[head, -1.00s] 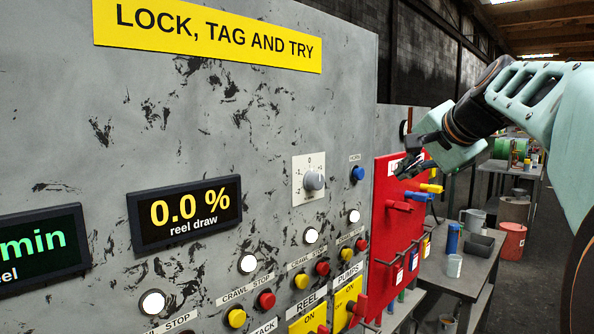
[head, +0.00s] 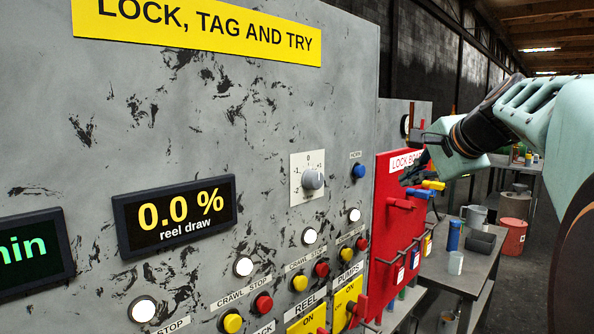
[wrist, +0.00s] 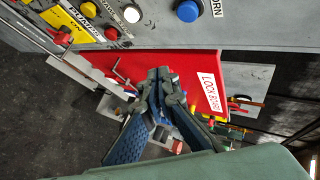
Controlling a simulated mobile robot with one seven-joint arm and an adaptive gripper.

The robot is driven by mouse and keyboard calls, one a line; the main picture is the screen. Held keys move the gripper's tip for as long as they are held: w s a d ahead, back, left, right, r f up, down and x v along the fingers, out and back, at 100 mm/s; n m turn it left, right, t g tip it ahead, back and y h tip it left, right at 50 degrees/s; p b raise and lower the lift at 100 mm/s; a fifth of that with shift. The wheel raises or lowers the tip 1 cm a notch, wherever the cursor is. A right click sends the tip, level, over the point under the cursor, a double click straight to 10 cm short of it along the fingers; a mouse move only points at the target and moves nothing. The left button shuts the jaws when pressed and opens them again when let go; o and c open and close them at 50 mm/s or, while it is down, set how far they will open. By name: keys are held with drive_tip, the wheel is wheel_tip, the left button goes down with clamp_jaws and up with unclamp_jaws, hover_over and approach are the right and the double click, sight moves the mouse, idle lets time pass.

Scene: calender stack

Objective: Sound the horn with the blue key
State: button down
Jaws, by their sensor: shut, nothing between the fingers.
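The blue horn key (head: 358,171) is a round blue button on the grey panel, under a small HORN label. In the wrist view it shows at the top (wrist: 187,11), beside its white label. My gripper (head: 408,180) is in front of the red lock board, to the right of the blue key and apart from it. In the wrist view my gripper (wrist: 160,75) has its fingers together with nothing held, over the red board and below the blue key in the picture.
The red lock board (head: 385,225) carries hooks and several locks and stands out beside the panel. A grey selector knob (head: 312,179) is left of the blue key. White, yellow and red buttons (head: 321,269) run below. A bench (head: 470,270) stands at the right.

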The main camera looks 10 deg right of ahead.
drive_tip(key=w+a+p, duration=0.2)
drive_tip(key=w+a, duration=0.2)
drive_tip(key=w, duration=0.2)
drive_tip(key=shift+a, duration=0.3)
drive_tip(key=shift+w+a, duration=0.1)
idle(1.2)
drive_tip(key=shift+w+a, duration=0.2)
drive_tip(key=shift+w, duration=0.05)
drive_tip(key=shift+w+a+p, duration=0.35)
drive_tip(key=shift+w+p, duration=0.1)
idle(0.9)
drive_tip(key=shift+s+d+b, duration=0.4)
drive_tip(key=shift+s+d, duration=0.2)
drive_tip(key=shift+s, duration=0.2)
drive_tip(key=shift+d, duration=0.1)
drive_tip(key=s+d, duration=0.1)
drive_tip(key=s, duration=0.1)
drive_tip(key=s+d+b, duration=0.1)
drive_tip(key=s+d, duration=0.1)
drive_tip(key=shift+b, duration=0.3)
